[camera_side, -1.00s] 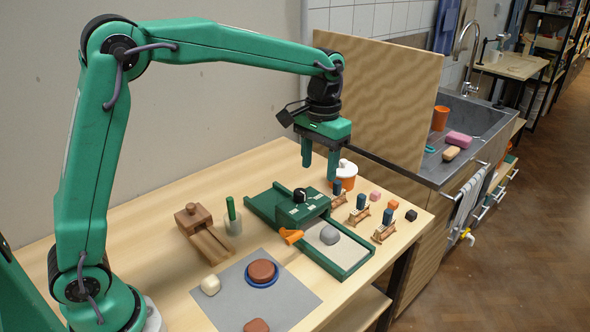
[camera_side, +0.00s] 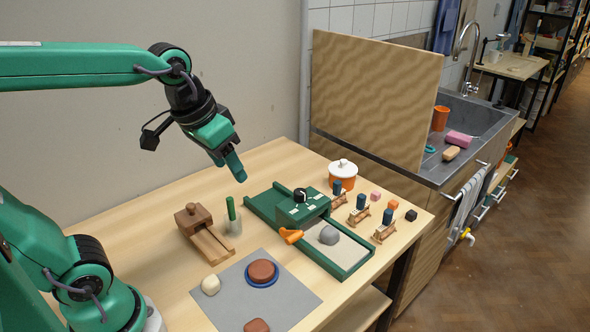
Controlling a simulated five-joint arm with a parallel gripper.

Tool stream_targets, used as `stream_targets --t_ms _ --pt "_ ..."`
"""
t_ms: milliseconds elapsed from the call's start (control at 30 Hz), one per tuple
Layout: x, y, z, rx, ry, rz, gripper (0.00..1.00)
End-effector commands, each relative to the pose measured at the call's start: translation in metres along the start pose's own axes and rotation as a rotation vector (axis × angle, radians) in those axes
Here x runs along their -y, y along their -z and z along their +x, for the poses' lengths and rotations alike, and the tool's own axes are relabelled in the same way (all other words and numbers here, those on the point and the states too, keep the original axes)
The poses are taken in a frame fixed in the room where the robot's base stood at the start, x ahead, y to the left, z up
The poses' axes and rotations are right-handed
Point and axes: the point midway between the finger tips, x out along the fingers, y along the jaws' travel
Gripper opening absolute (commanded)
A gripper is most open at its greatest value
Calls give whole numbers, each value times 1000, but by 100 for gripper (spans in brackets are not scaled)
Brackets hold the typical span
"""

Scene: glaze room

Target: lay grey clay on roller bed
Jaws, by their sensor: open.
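The grey clay (camera_side: 329,235) is a small rounded lump. It rests on the pale bed of the green slab roller (camera_side: 352,258), at the right front part, in front of the roller housing (camera_side: 301,207). My gripper (camera_side: 232,168) is up in the air to the left of the roller, above the back of the table. It is tilted, open and holds nothing. One finger partly hides the other.
A grey mat (camera_side: 227,300) carries a white lump (camera_side: 210,285), a brown lump (camera_side: 256,325) and a red-brown lump (camera_side: 262,270) on a blue disc.

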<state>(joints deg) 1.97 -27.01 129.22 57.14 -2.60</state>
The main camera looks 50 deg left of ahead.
Motion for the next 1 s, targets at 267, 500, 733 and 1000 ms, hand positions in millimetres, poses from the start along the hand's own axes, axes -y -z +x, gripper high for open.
stream_targets --t_ms 267,500,733,1000 --pt "8 -46 0 -98 7 9 53" --pt "10 -61 3 -131 11 14 53" --pt "11 -62 4 -132 11 14 53" --pt "10 -62 4 -132 11 14 53"
